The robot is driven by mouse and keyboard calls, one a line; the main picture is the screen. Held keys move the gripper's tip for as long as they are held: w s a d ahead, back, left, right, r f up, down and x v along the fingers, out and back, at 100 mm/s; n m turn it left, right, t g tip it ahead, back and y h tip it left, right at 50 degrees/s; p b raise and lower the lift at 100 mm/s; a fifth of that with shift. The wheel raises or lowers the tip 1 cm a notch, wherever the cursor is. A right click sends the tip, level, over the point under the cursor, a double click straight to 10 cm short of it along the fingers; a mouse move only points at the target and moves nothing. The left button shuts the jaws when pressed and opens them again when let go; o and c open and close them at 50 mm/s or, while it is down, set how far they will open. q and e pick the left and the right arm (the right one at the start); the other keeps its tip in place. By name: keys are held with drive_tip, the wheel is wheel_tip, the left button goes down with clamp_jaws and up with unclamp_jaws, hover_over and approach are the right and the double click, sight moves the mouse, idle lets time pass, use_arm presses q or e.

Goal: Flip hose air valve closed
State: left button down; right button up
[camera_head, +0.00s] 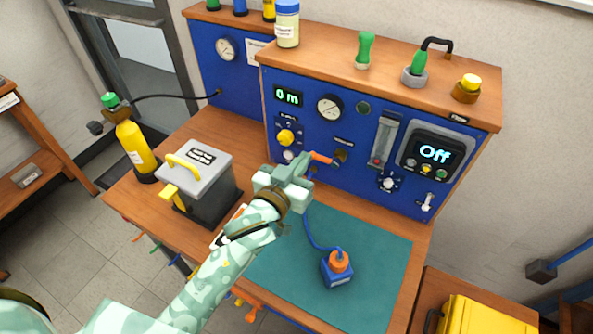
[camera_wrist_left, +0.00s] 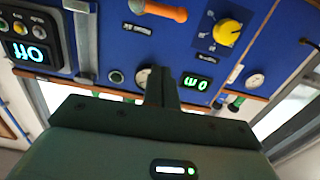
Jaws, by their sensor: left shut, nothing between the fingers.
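The valve's orange lever handle (camera_head: 321,157) sticks out from the blue test panel, just left of a dark round fitting. It points left and slightly up. In the left wrist view, which is upside down, the orange handle (camera_wrist_left: 165,11) shows at the top edge. My left gripper (camera_head: 302,165) is shut and empty, just left of the handle in the head view. I cannot tell whether it touches the handle. In the wrist view my shut fingers (camera_wrist_left: 162,86) point at the panel. My right gripper is not in view.
The panel has a yellow knob (camera_head: 285,137), a gauge (camera_head: 329,107) and an "Off" display (camera_head: 435,153). A blue regulator with an orange knob (camera_head: 339,261) stands on the green mat (camera_head: 376,242). A grey toolbox (camera_head: 207,160) and yellow cylinder (camera_head: 137,146) stand left.

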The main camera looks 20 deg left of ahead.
use_arm(q)
drive_tip(key=b, duration=0.1)
hover_over(314, 158)
drive_tip(key=v, duration=0.2)
drive_tip(key=f, duration=0.1)
drive_tip(key=f+b, duration=0.1)
drive_tip(key=f, duration=0.2)
drive_tip(key=shift+d+f+b, duration=0.2)
drive_tip(key=shift+d+b, duration=0.15)
drive_tip(key=shift+b, duration=0.05)
